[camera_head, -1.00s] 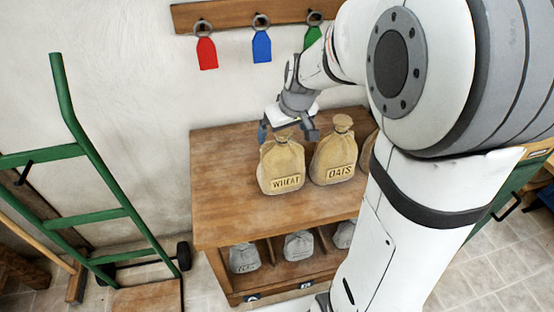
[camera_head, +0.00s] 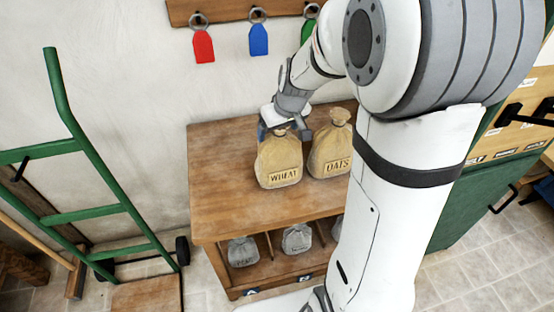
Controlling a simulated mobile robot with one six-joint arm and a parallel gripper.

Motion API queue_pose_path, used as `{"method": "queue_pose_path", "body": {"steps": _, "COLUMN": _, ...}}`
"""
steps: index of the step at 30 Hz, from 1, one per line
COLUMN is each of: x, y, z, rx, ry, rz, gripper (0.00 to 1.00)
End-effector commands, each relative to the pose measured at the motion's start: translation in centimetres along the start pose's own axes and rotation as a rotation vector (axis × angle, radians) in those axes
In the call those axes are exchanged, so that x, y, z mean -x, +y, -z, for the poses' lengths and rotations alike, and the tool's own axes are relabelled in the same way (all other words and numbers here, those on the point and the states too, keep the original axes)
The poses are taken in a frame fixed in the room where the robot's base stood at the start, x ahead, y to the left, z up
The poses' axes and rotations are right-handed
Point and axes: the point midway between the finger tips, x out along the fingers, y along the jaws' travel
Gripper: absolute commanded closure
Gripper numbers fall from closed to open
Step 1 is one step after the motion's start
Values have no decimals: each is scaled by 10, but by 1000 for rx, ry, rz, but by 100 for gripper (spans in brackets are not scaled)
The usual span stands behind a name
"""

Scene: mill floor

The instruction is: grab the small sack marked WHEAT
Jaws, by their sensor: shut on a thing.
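The small tan sack marked WHEAT (camera_head: 279,162) stands upright on the wooden bench top (camera_head: 225,190), its label facing me. My gripper (camera_head: 284,133) is at the sack's tied neck from behind and above, shut on it. The jaws partly hide the neck. The sack appears to be at bench height; I cannot tell whether its base is clear of the wood. A similar sack marked OATS (camera_head: 331,150) stands close on its right, partly behind my arm.
Grey sacks (camera_head: 297,239) sit in the cubbies below the bench top. Red (camera_head: 203,46), blue (camera_head: 259,39) and green tags hang on a wall rail (camera_head: 228,12). A green hand truck (camera_head: 95,165) stands left. The bench top's left part is bare.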

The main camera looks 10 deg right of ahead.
Motion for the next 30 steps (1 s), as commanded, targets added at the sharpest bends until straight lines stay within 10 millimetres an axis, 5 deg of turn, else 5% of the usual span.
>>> {"method": "queue_pose_path", "body": {"steps": 18, "x": 0, "y": 1, "z": 0, "rx": -1, "ry": 0, "rz": -1, "gripper": 88}}
{"method": "queue_pose_path", "body": {"steps": 30, "x": 16, "y": 1, "z": 8, "rx": 0, "ry": 7, "rz": -3, "gripper": 89}}
